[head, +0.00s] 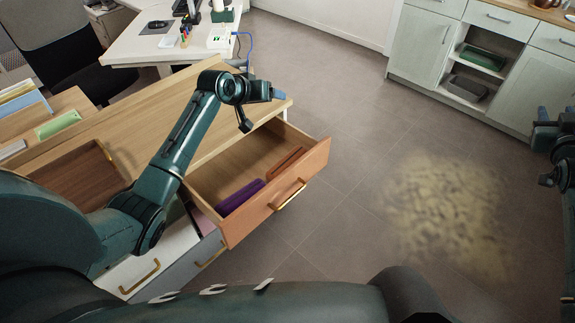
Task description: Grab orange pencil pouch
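The orange pencil pouch (286,163) lies in the open drawer (272,212), near its right side and close to the front panel. A purple pouch (240,196) lies left of it in the same drawer. My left gripper (278,94) is above the desk's right end, behind the drawer and apart from the pouch. It is seen from the side, so its opening is unclear. My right gripper (556,111) is at the right edge, partly cut off, far from the drawer. Its blue fingertips look apart with nothing between them.
A wooden desk (150,105) stands above the drawer, with a brown tray (78,172) on its left. Other drawers (150,262) sit below and to the left. A white desk (130,45) and a cabinet (415,48) stand behind.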

